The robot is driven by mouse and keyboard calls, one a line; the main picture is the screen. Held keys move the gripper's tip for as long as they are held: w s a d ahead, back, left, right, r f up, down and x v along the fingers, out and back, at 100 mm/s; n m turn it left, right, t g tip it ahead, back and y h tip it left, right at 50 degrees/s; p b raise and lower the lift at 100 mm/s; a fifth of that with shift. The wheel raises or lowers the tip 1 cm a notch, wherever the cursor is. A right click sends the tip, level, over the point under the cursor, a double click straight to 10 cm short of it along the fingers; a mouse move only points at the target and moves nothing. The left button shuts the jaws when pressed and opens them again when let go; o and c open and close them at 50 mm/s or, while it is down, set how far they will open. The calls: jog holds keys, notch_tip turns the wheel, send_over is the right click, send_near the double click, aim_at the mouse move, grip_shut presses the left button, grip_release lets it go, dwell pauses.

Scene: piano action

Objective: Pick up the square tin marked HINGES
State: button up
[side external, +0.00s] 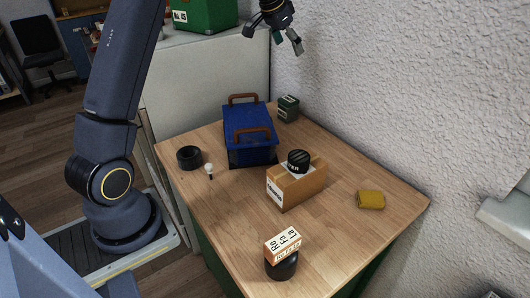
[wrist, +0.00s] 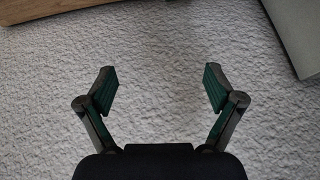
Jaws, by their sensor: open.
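I cannot read the word HINGES on anything. A small dark green square tin (side external: 288,108) with a pale label stands on the wooden table behind the blue toolbox; its lettering is too small to read. My gripper (side external: 272,38) is high above the back of the table, open and empty, well above the green tin and apart from everything. The wrist view shows its two spread fingers (wrist: 160,88) with only rough white wall texture between them, and no tin.
A blue toolbox (side external: 250,136) with brown handles stands in front of the tin. A cardboard box (side external: 298,186) bears a black round object (side external: 299,157). A black ring (side external: 189,157), small bulb (side external: 209,169), yellow item (side external: 370,200) and lettered box (side external: 284,245) on a black cylinder (side external: 283,268) stand around.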

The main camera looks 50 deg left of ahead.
jog(key=n+g, duration=0.1)
send_near(288, 99)
jog(key=x, duration=0.4)
jog(key=shift+f, duration=0.45)
jog(key=shift+x, duration=3.15)
jog(key=shift+d+r, duration=0.1)
jog(key=shift+c, duration=0.4)
jog(key=c, duration=1.3)
jog(key=shift+c, duration=0.5)
jog(key=shift+r, duration=0.15)
